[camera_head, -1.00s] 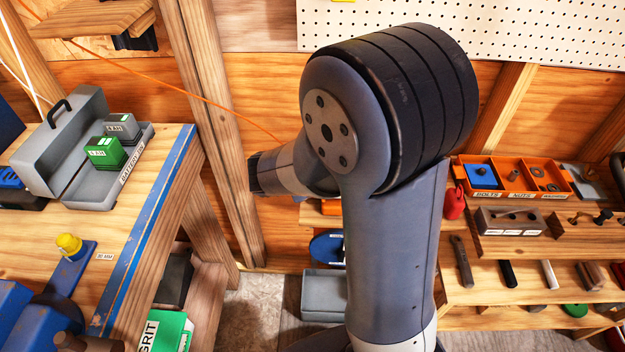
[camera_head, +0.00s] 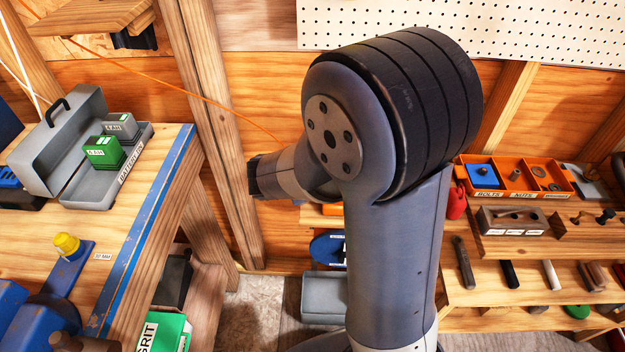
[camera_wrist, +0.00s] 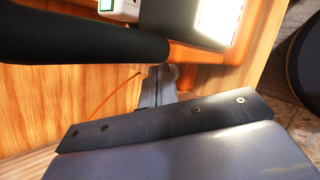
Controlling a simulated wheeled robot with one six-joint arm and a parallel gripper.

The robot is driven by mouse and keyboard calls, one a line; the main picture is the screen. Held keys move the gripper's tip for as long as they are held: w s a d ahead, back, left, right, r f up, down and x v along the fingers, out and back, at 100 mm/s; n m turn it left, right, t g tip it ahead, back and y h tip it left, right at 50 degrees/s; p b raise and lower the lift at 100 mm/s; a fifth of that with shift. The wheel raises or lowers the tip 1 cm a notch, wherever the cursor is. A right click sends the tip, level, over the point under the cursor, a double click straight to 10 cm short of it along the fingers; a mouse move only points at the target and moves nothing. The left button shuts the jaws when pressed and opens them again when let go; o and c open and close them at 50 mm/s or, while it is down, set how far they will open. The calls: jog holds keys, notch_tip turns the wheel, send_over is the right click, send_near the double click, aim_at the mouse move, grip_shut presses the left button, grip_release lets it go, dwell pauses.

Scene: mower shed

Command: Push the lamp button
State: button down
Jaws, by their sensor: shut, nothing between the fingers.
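In the wrist view, my gripper (camera_wrist: 158,84) is shut, its narrow grey fingers reaching up from the dark screwed plate. Past the tips is an orange part (camera_wrist: 205,54) under a grey body with a bright, washed-out face (camera_wrist: 217,18); this looks like the lamp, but I cannot be sure. A thick black bar (camera_wrist: 80,44) crosses the upper left. In the head view my arm hides this area, and neither lamp nor fingers show.
A bench (camera_head: 150,215) at left holds a grey battery case (camera_head: 50,150) and a yellow-capped blue item (camera_head: 68,246). An orange cord (camera_head: 150,78) crosses the plywood wall. A stepped rack (camera_head: 470,322) with an orange parts tray (camera_head: 513,190) stands at right.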

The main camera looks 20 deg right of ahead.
jog(key=shift+w+r, duration=0.1)
jog(key=shift+r, duration=0.35)
jog(key=shift+r+p, duration=0.1)
jog(key=shift+p, duration=0.2)
notch_tip(320, 180, up, 6)
jog(key=p, duration=0.4)
jog(key=shift+p, duration=0.4)
